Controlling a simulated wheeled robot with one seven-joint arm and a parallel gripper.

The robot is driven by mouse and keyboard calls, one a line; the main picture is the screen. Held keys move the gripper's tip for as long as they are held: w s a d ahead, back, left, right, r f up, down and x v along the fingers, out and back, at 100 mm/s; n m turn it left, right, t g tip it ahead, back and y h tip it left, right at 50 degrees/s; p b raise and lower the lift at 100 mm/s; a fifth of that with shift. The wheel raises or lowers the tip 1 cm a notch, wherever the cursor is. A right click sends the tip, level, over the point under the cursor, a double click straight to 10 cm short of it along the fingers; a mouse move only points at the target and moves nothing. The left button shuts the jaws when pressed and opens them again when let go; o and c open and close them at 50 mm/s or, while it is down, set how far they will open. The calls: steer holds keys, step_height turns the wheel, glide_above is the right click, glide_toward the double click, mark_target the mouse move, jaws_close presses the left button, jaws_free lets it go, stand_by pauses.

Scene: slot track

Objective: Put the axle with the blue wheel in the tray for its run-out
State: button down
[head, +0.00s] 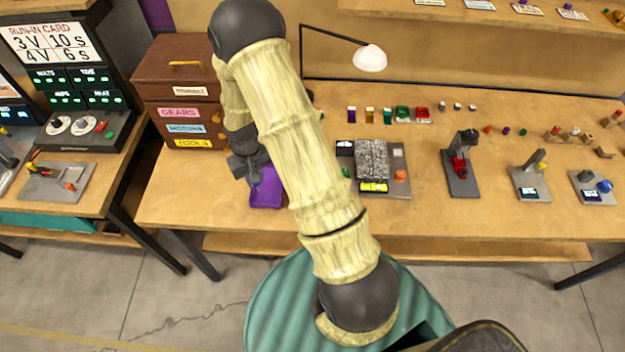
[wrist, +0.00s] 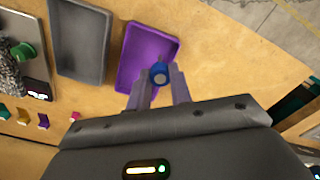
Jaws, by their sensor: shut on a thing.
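My gripper (wrist: 160,88) is shut on the axle with the blue wheel (wrist: 158,74), and the wheel shows between the fingertips in the wrist view. The held part appears in front of the near end of an empty purple tray (wrist: 150,42); I cannot tell how high above it. In the head view my gripper (head: 252,182) is at the purple tray (head: 268,197), near the table's front edge, and the wheel is too small there to make out clearly. An empty dark grey tray (wrist: 80,38) lies beside the purple one in the wrist view; my arm hides it in the head view.
A brown drawer cabinet (head: 180,90) stands left of the purple tray. A device with a grey textured bed (head: 372,160) is right of my arm. Several small gauges, one with a blue part (head: 604,186), stand farther right. A lamp (head: 369,58) is at the back.

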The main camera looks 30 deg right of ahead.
steer(key=shift+w+d, duration=0.1)
steer(key=shift+w, duration=0.15)
steer(key=shift+s+d, duration=0.15)
steer(key=shift+s, duration=0.2)
steer(key=s+d+r+m+b, duration=0.1)
steer(key=d+r+m+b, duration=0.1)
steer(key=d+m+b, duration=0.3)
steer(key=s+d+r+m+b, duration=0.1)
steer(key=d+m+b, duration=0.3)
steer(key=d, duration=0.4)
steer(key=shift+r+m+b, duration=0.4)
steer(key=shift+r+b, duration=0.35)
steer(key=shift+b, duration=0.05)
steer(key=shift+f, duration=0.1)
step_height(320, 180, down, 6)
steer(key=shift+f, duration=0.1)
